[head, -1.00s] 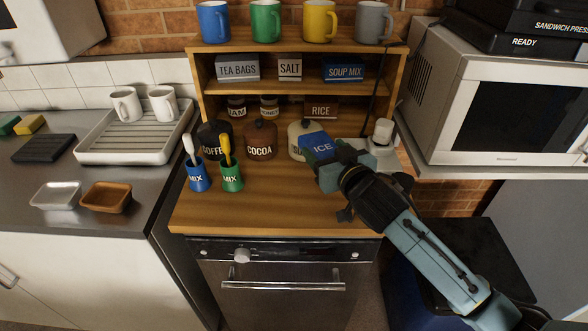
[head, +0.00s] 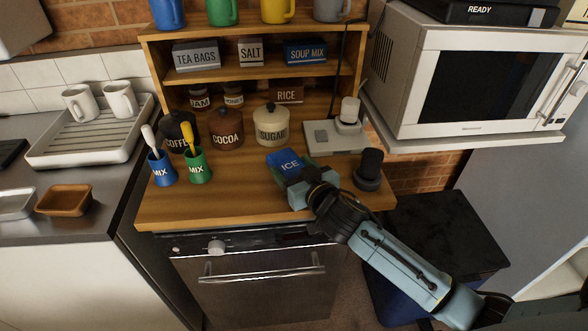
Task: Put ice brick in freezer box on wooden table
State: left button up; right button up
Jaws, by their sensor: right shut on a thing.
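The blue ice brick (head: 285,162), marked ICE, is in my right gripper (head: 302,182). The gripper is shut on it and holds it over the right part of the wooden table (head: 240,207). The fingers cover part of the brick, and I cannot tell whether it touches the wood. A blue box (head: 388,290) with a dark top (head: 440,240) stands low at the right, partly behind my right arm. No label shows on it, so I cannot tell whether it is the freezer box. My left gripper is not in view.
The sugar jar (head: 271,125), a flat scale-like device (head: 332,137) and a small black object (head: 369,168) stand near the brick. Labelled mugs with spoons (head: 197,166) are at the left. A microwave (head: 470,75) juts out on a shelf at right. The table's front middle is clear.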

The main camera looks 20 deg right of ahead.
jog(key=o, duration=1.2)
